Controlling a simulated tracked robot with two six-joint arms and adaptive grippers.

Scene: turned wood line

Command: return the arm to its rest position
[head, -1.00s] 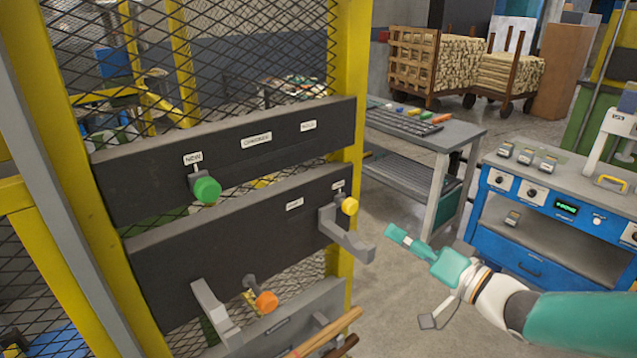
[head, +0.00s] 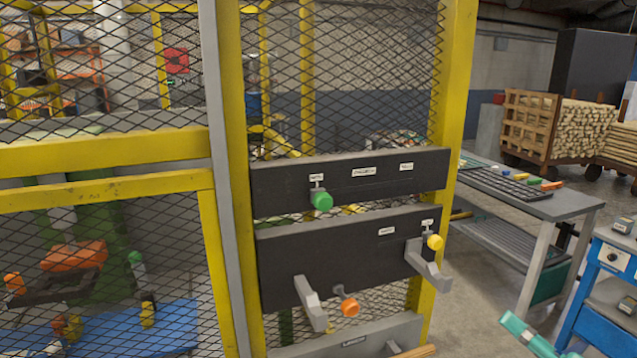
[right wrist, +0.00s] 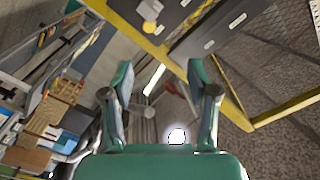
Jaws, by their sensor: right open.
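My right gripper (head: 528,335) shows only in part at the bottom right edge of the head view, in front of the grey table and left of the blue bench. In the right wrist view the right gripper (right wrist: 160,73) has its two green fingers spread apart, with nothing held between them. The rest of my right arm is out of the head view. My left gripper is not in view.
A yellow-framed mesh fence carries dark panels (head: 350,245) with a green knob (head: 322,201), a yellow knob (head: 435,242) and an orange knob (head: 350,307). Grey hooks (head: 428,266) stick out. A grey table (head: 545,205) and blue bench (head: 603,290) stand right.

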